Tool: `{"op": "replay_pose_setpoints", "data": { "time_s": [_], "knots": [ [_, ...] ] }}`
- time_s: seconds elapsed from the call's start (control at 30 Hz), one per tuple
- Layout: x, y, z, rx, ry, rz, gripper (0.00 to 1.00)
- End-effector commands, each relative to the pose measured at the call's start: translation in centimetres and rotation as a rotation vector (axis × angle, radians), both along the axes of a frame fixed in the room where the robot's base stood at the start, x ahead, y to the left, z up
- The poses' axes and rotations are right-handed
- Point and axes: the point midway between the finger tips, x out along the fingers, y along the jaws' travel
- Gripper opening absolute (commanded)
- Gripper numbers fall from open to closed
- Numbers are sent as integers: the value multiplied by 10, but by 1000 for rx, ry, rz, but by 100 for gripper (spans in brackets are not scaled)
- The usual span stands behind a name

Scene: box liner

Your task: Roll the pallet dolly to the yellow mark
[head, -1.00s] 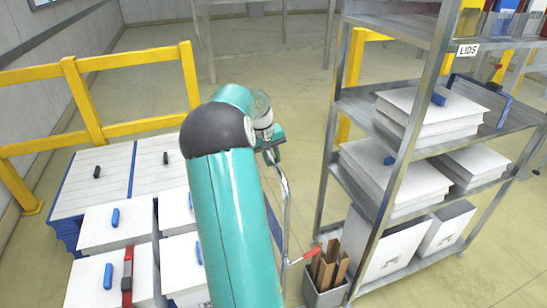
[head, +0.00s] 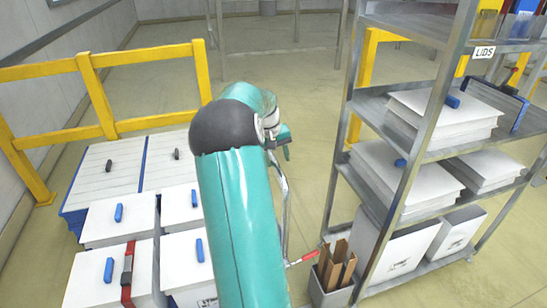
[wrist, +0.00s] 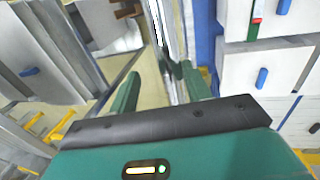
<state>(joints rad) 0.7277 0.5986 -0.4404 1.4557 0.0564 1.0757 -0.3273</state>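White boxes with blue handles (head: 118,213) stand at the lower left in the head view, beside my arm. Whether they all ride on the pallet dolly is not clear, and its deck is hidden. A bent metal tube handle (head: 285,205), likely the dolly's, rises just right of my arm. My gripper (head: 284,142) is near its top, partly hidden by my arm. In the wrist view my gripper's two green fingers (wrist: 162,75) are apart, with a metal upright (wrist: 172,35) showing between and beyond them. Contact cannot be told. I see no yellow floor mark.
A metal shelf rack (head: 405,165) with white panels and boxes stands close on the right. A grey bin (head: 330,288) with brown strips sits at its foot. A yellow railing (head: 100,95) runs behind the boxes. Bare floor (head: 270,85) lies ahead.

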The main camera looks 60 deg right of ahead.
Motion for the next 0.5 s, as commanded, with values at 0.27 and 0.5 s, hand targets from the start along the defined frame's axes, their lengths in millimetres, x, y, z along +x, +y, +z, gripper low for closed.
{"op": "replay_pose_setpoints", "data": {
  "time_s": [0.27,0.5],
  "knots": [
    [2,1,1,0,-3,1,44],
    [7,4,25,-2,-7,3,44]
  ]
}}
